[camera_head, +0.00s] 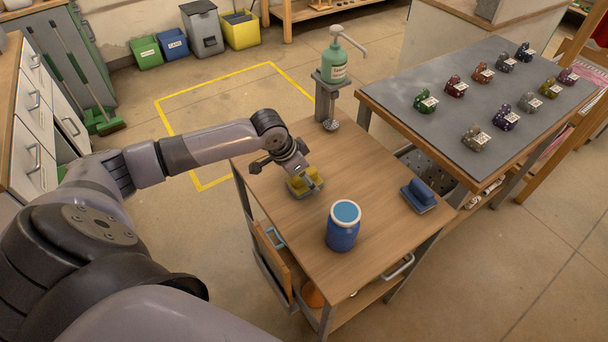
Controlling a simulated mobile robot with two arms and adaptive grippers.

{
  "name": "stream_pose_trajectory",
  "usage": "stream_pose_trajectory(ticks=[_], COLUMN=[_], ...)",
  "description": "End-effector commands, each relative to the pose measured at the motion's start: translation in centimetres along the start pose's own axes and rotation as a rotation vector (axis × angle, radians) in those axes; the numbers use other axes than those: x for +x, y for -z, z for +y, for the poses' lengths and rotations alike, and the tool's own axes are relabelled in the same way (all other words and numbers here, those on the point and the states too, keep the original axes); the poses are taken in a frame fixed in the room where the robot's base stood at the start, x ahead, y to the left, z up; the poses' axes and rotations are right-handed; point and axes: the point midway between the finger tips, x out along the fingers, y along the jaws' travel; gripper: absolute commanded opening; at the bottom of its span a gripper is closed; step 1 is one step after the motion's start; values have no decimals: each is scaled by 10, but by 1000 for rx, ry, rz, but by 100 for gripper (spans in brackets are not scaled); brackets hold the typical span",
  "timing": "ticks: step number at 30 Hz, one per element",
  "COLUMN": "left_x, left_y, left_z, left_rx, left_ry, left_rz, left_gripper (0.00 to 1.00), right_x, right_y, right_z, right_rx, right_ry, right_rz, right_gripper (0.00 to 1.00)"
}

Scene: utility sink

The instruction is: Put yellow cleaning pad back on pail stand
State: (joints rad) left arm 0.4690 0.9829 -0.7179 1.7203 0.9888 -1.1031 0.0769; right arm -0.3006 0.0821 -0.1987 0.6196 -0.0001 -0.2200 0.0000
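The yellow cleaning pad (309,183) lies on the wooden cart top, near its left edge. My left gripper (298,172) is directly over the pad, pointing down, and partly covers it. The fingertips are small and hidden against the pad, so I cannot tell whether they are open or shut on it. A blue pail (341,236) with a light blue top stands upright to the right and nearer. I cannot identify a separate pail stand with certainty. My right gripper is not in view.
A blue pad (418,197) lies at the cart's right side. A green soap dispenser (334,65) stands on a grey post (326,100) behind the cart. A grey-topped table (440,130) with several small labelled objects adjoins at right. The cart's middle (365,175) is clear.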

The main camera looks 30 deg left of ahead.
Motion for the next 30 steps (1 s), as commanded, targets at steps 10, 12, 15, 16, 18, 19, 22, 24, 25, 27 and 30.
stream_pose_trajectory(ticks=[10,12,15,16,18,19,22,24,25,27,30], left_x=[-38,-54,-76,-82,-94,-99,-111,-116,-118,-120,-121], left_y=[0,0,0,0,0,0,0,0,0,0,0], left_z=[-1,-2,-2,-2,-1,-1,-1,-1,-1,0,0], left_rx=[2,2,1,1,2,1,0,-1,-1,0,-1], left_ry=[3,3,4,4,3,3,2,1,1,0,0], left_rz=[2,2,2,1,1,2,1,1,1,1,1], left_gripper=[72,72,72,72,72,72,72,72,72,72,72], right_x=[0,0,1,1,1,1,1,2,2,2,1], right_y=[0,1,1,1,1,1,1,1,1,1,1], right_z=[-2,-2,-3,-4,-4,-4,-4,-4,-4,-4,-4], right_rx=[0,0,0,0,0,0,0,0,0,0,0], right_ry=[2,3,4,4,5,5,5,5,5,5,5], right_rz=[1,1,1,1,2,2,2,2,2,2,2], right_gripper=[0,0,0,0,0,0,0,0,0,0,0])
